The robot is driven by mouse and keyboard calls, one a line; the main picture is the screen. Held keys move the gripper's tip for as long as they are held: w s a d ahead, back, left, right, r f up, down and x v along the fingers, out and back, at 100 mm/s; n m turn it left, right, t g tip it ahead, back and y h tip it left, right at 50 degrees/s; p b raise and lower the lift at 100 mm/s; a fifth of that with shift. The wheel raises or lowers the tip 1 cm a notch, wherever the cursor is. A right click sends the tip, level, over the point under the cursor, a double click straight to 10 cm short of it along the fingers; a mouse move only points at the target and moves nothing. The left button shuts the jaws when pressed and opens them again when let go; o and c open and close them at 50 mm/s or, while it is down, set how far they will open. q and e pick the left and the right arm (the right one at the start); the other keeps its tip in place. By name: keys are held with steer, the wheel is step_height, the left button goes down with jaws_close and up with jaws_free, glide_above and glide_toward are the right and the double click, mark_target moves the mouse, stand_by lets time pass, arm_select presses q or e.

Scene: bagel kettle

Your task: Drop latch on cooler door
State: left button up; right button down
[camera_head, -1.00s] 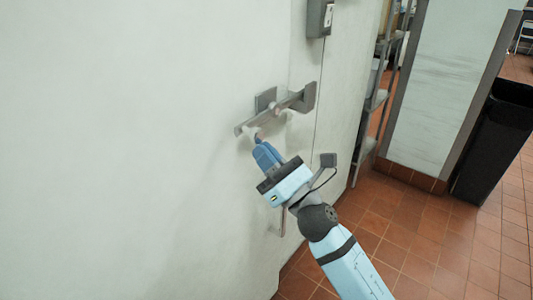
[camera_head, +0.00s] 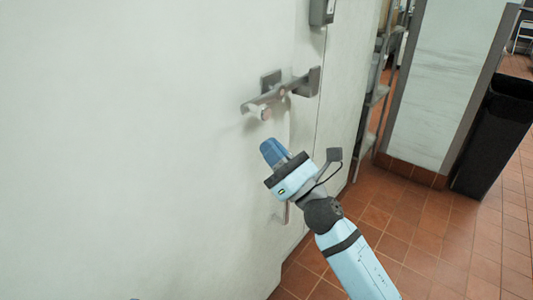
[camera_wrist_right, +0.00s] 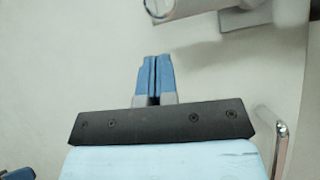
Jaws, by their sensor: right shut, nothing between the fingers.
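The grey metal latch bar (camera_head: 262,101) lies across the pale cooler door (camera_head: 150,150), slanting up to the right. Its right end meets a bracket (camera_head: 314,80) beside the door seam; whether it sits fully down in it is too small to tell.
A metal pull handle (camera_wrist_right: 281,145) is on the right in the wrist view. A grey box (camera_head: 321,11) is on the wall above the latch. A shelf rack (camera_head: 378,95) and a black bin (camera_head: 492,140) stand at right. Tiled floor (camera_head: 430,245) between is clear.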

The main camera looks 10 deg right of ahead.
arm_select(q)
steer(key=shift+s+d+r+t+h, duration=0.1)
steer(key=shift+d+r+t+h, duration=0.15)
steer(key=shift+r, duration=0.3)
steer(key=shift+s+r+t+h, duration=0.1)
steer(key=shift+r+t+h, duration=0.05)
steer(key=shift+r+h, duration=0.3)
arm_select(e)
steer(key=v, duration=1)
steer(key=shift+s+a, duration=0.15)
steer(key=shift+s, duration=0.05)
